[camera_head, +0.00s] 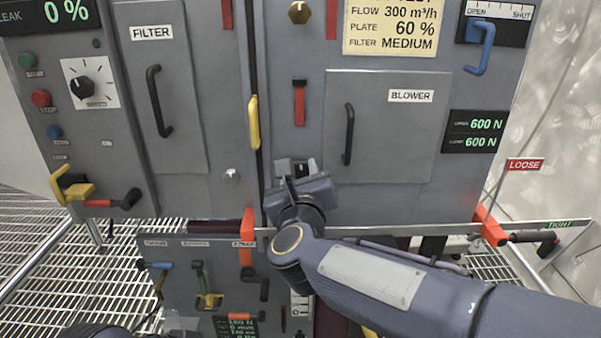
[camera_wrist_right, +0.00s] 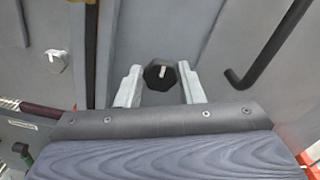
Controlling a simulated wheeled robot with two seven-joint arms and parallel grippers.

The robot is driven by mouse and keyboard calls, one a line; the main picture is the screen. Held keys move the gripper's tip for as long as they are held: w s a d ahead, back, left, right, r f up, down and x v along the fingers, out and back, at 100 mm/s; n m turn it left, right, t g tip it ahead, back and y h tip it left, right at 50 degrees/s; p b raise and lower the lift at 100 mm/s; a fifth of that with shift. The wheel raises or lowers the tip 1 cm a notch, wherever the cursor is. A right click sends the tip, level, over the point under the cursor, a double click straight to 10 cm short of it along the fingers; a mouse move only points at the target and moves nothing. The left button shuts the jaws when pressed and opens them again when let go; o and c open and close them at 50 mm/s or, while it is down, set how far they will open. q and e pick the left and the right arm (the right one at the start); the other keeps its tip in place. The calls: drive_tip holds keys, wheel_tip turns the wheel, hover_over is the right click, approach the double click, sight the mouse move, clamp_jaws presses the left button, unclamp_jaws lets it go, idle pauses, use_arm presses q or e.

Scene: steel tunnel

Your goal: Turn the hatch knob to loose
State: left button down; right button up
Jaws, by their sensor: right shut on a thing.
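The hatch knob (camera_wrist_right: 160,73) is a small black faceted knob with a white mark, on the grey panel left of the blower door. In the wrist view the mark stands about upright. My right gripper (camera_wrist_right: 160,88) has its two pale fingers on either side of the knob and is shut on it. In the head view the right gripper (camera_head: 297,168) is at the panel below the red slider, and mostly hides the knob. A red LOOSE label (camera_head: 525,164) and a green TIGHT label (camera_head: 566,224) are at the right. My left gripper is not in view.
The blower door (camera_head: 390,150) has a black handle (camera_head: 348,135) just right of the gripper. A yellow handle (camera_head: 254,122) is to the left. An orange clamp (camera_head: 490,226) sits at the lower right edge. A lower panel (camera_head: 190,290) carries several small levers.

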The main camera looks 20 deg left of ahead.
drive_tip(key=n+p, duration=0.1)
drive_tip(key=n, duration=0.3)
drive_tip(key=shift+a+n, duration=0.1)
drive_tip(key=shift+n, duration=0.2)
drive_tip(key=n+p, duration=0.2)
drive_tip(key=n, duration=0.2)
drive_tip(key=shift+a+f+n, duration=0.1)
drive_tip(key=shift+n, duration=0.2)
drive_tip(key=n+p, duration=0.2)
drive_tip(key=n, duration=0.2)
drive_tip(key=shift+s+f+n, duration=0.1)
drive_tip(key=shift+n, duration=0.2)
drive_tip(key=n+p, duration=0.2)
drive_tip(key=n, duration=0.2)
drive_tip(key=shift+f+n+p, duration=0.1)
drive_tip(key=shift+n+p, duration=0.2)
drive_tip(key=n+p, duration=0.2)
drive_tip(key=n, duration=0.2)
drive_tip(key=shift+f, duration=0.1)
drive_tip(key=n+p, duration=0.2)
drive_tip(key=n, duration=0.3)
drive_tip(key=shift+p, duration=0.4)
drive_tip(key=n+p, duration=0.2)
drive_tip(key=n, duration=0.3)
drive_tip(key=shift+d+f+p, duration=0.1)
drive_tip(key=shift+d+p, duration=0.15)
drive_tip(key=shift+p, duration=0.15)
drive_tip(key=shift+d+f+n+p, duration=0.1)
drive_tip(key=shift+n+p, duration=0.55)
drive_tip(key=shift+n, duration=0.85)
